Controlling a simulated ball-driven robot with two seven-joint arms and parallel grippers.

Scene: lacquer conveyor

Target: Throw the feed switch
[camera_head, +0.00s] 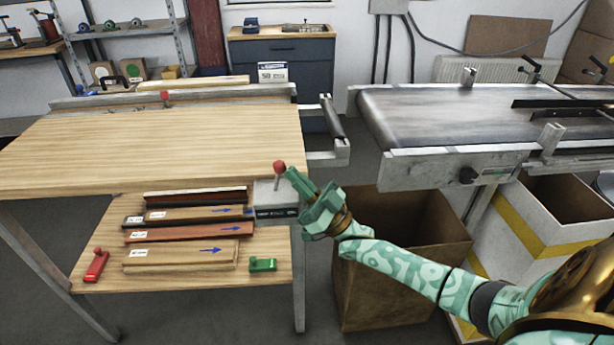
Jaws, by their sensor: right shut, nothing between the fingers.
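The feed switch is a grey box (270,198) fixed at the right front corner of the wooden table, with a dark label strip low on its face. Its lever ends in a red ball knob (279,167) standing above the box. My right gripper (290,175) is green, shut and empty, with its fingertips just right of the knob. I cannot tell whether they touch it. My left gripper is not in view.
A conveyor (430,115) stands right of the wooden table (150,150), across a gap. A lower shelf (190,278) holds several strips with blue arrows, a red clamp (96,265) and a green clamp (262,265). A brown open bin (390,285) stands below my right arm.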

